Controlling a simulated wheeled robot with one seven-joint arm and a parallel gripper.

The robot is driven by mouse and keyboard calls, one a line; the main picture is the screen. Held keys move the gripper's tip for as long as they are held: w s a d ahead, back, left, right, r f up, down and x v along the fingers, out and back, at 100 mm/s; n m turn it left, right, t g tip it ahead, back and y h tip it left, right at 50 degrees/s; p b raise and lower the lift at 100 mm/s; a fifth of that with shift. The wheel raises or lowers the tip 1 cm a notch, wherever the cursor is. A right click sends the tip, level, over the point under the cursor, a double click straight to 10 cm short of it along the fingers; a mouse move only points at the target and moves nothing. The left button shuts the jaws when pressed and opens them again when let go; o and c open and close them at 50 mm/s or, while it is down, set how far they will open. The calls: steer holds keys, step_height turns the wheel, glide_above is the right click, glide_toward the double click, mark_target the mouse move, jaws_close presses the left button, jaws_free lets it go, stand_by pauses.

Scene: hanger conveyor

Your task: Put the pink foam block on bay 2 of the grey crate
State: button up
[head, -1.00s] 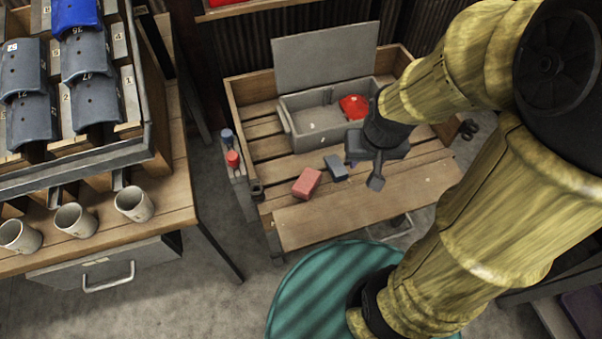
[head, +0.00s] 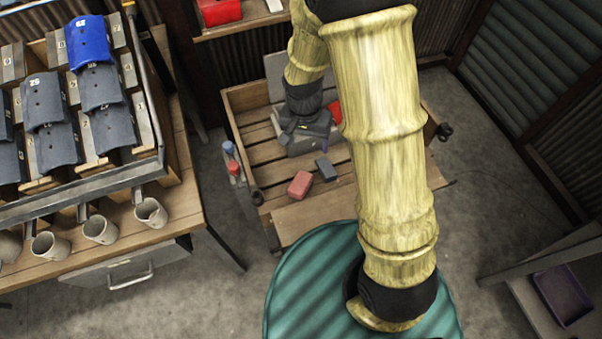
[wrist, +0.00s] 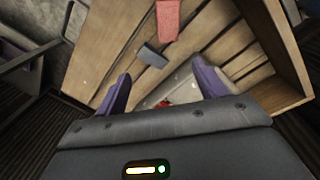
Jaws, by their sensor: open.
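The pink foam block (head: 300,185) lies on the slatted wooden bench, in front of the grey crate (head: 301,147). It also shows at the top of the wrist view (wrist: 167,18). My gripper (head: 288,142) is over the crate area, behind the block, and is apart from it. In the wrist view the purple fingers of my gripper (wrist: 162,68) are spread with nothing between them. The crate (wrist: 182,92) shows partly between and below them. My arm hides most of the crate in the head view, and I cannot make out its bay numbers.
A blue-grey block (head: 326,169) lies right of the pink one. A red object (head: 335,112) is partly hidden behind my arm. Red and blue-capped bottles (head: 232,160) stand at the bench's left. A table with mugs (head: 100,229) and a numbered rack is at left.

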steer(key=shift+m+g+h, duration=0.4)
steer(key=shift+m+h, duration=0.1)
steer(key=shift+m, duration=0.3)
steer(key=a+p, duration=0.1)
steer(key=a+f+p, duration=0.1)
steer(key=a, duration=0.2)
steer(key=shift+w+a+f+p, duration=0.25)
steer(key=shift+w+p, duration=0.1)
steer(key=shift+p, duration=0.05)
glide_above(301, 181)
steer(key=w, duration=0.1)
steer(key=f, duration=0.8)
steer(key=a+f, duration=0.1)
steer(key=f, duration=0.3)
steer(key=f, duration=0.3)
steer(key=s+f, duration=0.1)
steer(key=shift+d+f+p, duration=0.15)
steer(key=shift+d+p, duration=0.2)
steer(key=shift+p, duration=0.05)
steer(key=shift+f, duration=0.4)
